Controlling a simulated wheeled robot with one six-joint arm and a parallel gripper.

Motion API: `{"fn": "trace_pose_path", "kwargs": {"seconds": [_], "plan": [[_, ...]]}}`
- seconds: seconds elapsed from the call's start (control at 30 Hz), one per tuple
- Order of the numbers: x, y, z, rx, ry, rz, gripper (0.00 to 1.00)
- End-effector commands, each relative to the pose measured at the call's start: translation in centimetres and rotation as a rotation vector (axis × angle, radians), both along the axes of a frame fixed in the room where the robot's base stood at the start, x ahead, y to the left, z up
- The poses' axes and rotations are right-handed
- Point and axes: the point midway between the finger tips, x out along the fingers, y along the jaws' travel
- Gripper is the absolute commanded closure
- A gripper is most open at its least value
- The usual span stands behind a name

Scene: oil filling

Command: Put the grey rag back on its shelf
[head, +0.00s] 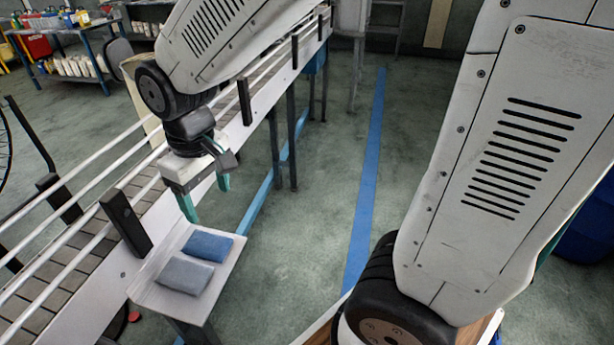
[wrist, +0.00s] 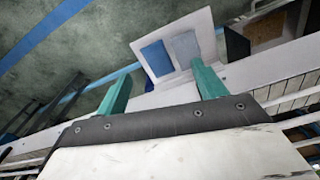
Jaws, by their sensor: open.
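The grey rag (head: 186,273) lies folded and flat on a small white shelf (head: 222,283) beside the conveyor in the head view. A folded blue rag (head: 208,246) lies right behind it on the same shelf. My gripper (head: 206,201) has green fingers, open and empty, above the shelf and apart from both rags. In the wrist view, the grey rag (wrist: 186,46) and the blue rag (wrist: 157,58) show on the shelf (wrist: 207,31), beyond the open fingers (wrist: 162,85).
A conveyor (head: 80,262) with rails and black posts runs along the left, next to the shelf. A blue floor stripe (head: 367,180) crosses clear floor to the right. A blue bench (head: 70,55) with bottles stands at the far left, and a blue bin (head: 590,228) at the right edge.

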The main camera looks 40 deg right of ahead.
Motion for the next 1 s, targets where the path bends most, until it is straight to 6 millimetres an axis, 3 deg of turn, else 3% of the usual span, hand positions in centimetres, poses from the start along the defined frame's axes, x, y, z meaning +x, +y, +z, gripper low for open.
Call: {"fn": "trace_pose_path", "kwargs": {"seconds": [0.03,0.2,0.4,0.5,0.67,1.0], "plan": [[-1.3,-1.8,1.7,0.005,-0.019,-0.045,0.3],[-6.8,-6.4,5.5,0.012,-0.042,-0.186,0.3],[-12.8,-9.7,7.5,0.015,-0.065,-0.323,0.3],[-14.6,-10.4,7.7,0.015,-0.071,-0.363,0.3],[-15.9,-10.7,7.8,0.015,-0.072,-0.39,0.3],[-15.9,-10.7,7.8,0.015,-0.072,-0.39,0.3]]}}
